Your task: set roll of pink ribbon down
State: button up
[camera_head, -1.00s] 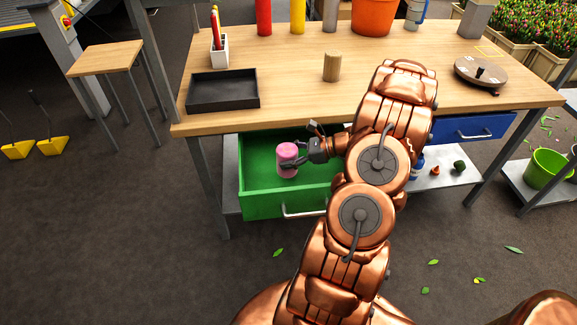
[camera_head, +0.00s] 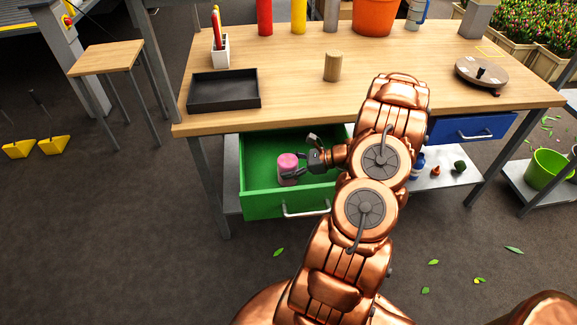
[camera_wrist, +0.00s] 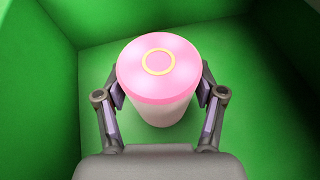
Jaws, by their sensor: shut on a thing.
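The roll of pink ribbon (camera_head: 288,167) is upright inside the open green drawer (camera_head: 262,203) under the workbench. In the wrist view its pink top (camera_wrist: 160,66), with a yellow ring, faces the camera, and its side is paler. My gripper (camera_wrist: 161,90) is shut on the roll, one finger on each side. In the head view my gripper (camera_head: 298,169) reaches in from the right, low in the drawer. The roll's base looks at or very near the drawer floor; I cannot tell whether it touches.
Green drawer walls (camera_wrist: 38,95) stand close around my gripper. The drawer floor around the roll is empty. On the bench above are a black tray (camera_head: 224,104), a wooden cylinder (camera_head: 332,67) and a round turntable (camera_head: 481,72). A blue drawer (camera_head: 472,128) is at the right.

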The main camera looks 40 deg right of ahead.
jog(key=o, duration=1.2)
jog(key=shift+c, duration=0.2)
